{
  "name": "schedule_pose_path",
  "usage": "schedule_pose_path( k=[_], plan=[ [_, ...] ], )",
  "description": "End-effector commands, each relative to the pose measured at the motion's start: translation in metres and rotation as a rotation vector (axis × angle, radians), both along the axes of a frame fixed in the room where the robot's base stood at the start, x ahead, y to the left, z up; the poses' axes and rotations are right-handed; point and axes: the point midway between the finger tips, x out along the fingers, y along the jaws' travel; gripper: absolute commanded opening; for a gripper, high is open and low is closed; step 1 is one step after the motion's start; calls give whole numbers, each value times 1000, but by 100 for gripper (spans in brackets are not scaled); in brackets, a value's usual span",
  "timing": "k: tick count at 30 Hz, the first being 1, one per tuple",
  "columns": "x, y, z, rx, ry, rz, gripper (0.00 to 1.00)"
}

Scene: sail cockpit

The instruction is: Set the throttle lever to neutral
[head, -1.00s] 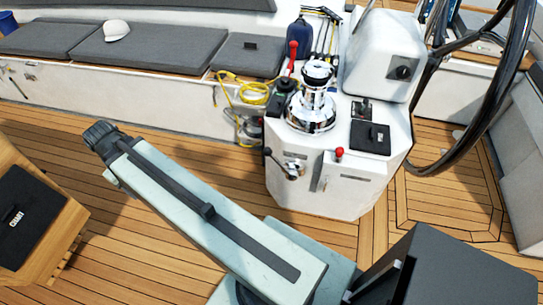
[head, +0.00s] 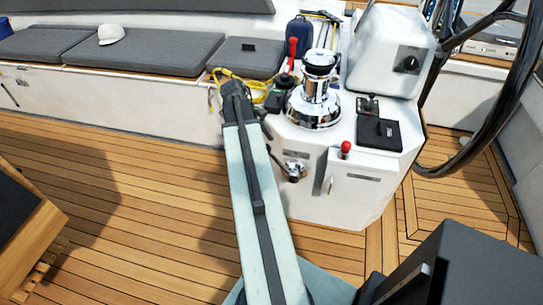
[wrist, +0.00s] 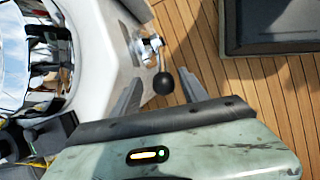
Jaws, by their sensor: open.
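The throttle lever, taken as the black ball knob on a thin stem (wrist: 163,83), shows in the wrist view at the side of the white pedestal. Its chrome hub (wrist: 148,46) is fixed to the pedestal wall, and shows in the head view too (head: 294,170). In the head view my arm hides the knob. My gripper (wrist: 159,78) is open, with one finger on each side of the knob in the wrist picture. The fingers look apart from the knob; the depth between them is hard to judge. The head view hides the fingertips behind my arm.
A yellow rope (head: 228,76) lies by the bench near my wrist. The wooden deck (head: 150,190) between is clear.

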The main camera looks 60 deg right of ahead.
Motion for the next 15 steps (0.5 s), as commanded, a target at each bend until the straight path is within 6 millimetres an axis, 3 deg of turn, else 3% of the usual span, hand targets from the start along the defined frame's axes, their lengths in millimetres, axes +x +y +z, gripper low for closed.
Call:
schedule_pose_path(
  k=[1, 7, 15],
  plan=[
    [-3, -1, -15, 0, 0, -1, 52],
    [-16, -8, -49, -1, 0, -2, 52],
    [-22, -12, -58, 0, -1, -1, 52]
  ],
)
